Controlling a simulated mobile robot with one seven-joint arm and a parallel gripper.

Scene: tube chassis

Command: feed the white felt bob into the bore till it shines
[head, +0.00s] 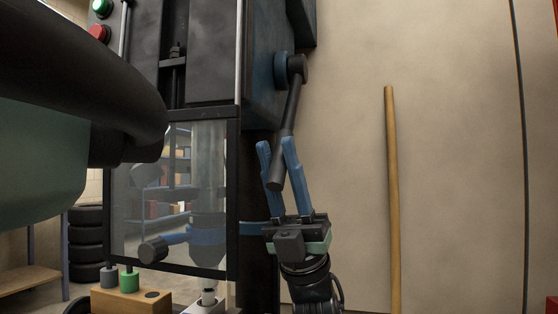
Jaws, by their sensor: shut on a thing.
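My gripper (277,165), with blue fingers, is at the right side of a dark upright machine (205,55). Its fingers are closed around the lower end of the black feed lever (290,112). The lever slants down and left from a hub (290,68) with a blue collar. Behind the clear guard (130,225), a spindle (208,215) points straight down. Below the guard, the small white felt bob (208,297) sits under the spindle, at a pale block (202,309) cut off by the frame. I cannot see the bore or how deep the bob is.
A wooden holder (130,300) at lower left carries a grey bob (109,274) and a green bob (129,279), beside a dark empty-looking hole. Green and red buttons (100,34) are at upper left. A wooden pole (392,200) leans on the wall at right. Stacked tyres (86,245) stand at left.

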